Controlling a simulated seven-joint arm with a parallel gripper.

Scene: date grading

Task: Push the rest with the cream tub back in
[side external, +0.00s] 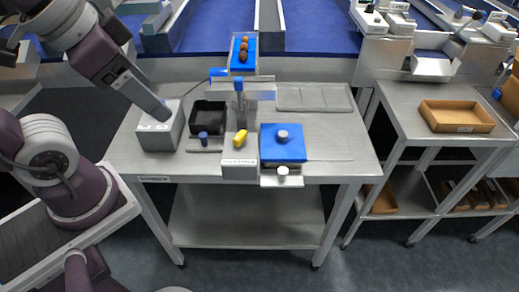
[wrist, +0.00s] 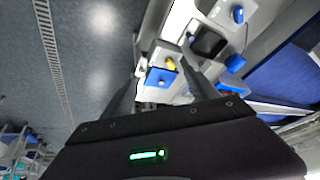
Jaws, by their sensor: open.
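The cream tub (side external: 283,172), a small pale cylinder, stands on a light flat rest (side external: 267,182) that sticks out past the table's front edge. The rest's back part is hidden under a blue-topped unit (side external: 296,154) with a grey knob. The tub is too small to make out there.
A light grey box (side external: 160,140), a black tray (side external: 209,104), a dark blue tub (side external: 203,135) on a grey plate and a yellow object (side external: 240,138) stand left of the blue-topped unit. A blue chute (side external: 236,62) holds brown dates behind. The floor before the table is clear.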

